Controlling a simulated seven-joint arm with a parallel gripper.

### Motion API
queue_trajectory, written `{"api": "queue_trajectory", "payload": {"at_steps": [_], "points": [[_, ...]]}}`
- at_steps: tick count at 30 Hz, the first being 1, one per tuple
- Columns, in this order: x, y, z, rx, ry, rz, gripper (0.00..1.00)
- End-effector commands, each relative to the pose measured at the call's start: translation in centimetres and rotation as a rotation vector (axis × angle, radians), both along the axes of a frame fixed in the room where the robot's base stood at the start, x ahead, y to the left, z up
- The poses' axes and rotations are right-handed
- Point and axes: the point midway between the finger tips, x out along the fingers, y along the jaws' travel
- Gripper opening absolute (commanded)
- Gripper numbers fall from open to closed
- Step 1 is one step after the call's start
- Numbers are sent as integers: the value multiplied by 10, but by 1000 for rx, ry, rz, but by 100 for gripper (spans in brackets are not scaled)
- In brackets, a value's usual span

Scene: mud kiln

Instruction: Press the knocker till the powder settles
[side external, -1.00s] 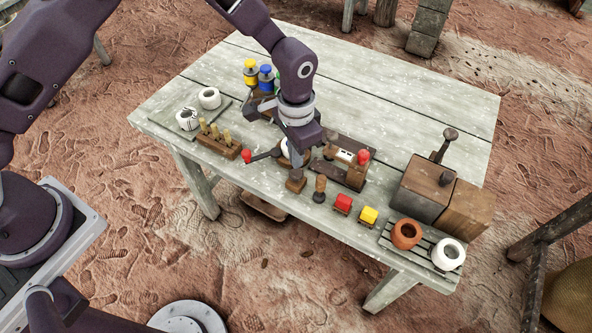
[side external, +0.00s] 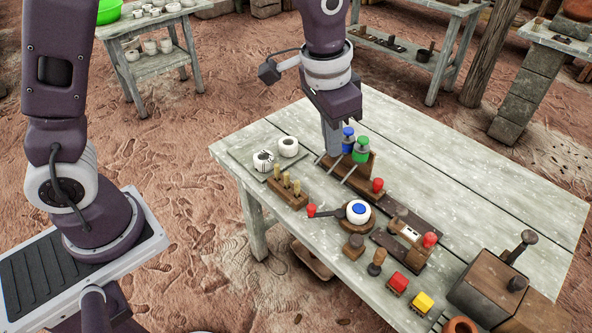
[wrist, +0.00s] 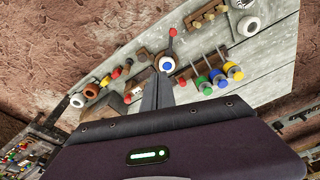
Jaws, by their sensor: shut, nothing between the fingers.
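I cannot tell for sure which part is the knocker, and no powder can be made out. A white round piece with a blue centre (side external: 358,211) sits on a dark base near the table's middle, with a red-tipped lever (side external: 312,210) to its left. It also shows in the wrist view (wrist: 167,66), just beyond my fingertips.
A red knob (side external: 377,185) stands at the rack's right end. Two white pots (side external: 288,147) lie behind a peg block (side external: 287,194). The table's back right is clear.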

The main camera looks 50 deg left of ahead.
Motion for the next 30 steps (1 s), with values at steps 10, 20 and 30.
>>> {"api": "queue_trajectory", "payload": {"at_steps": [10, 20, 30], "points": [[-173, 94, 112, -65, -258, 275, 0], [-221, 104, 102, -80, -322, 345, 0], [-220, 104, 102, -80, -323, 343, 0]]}}
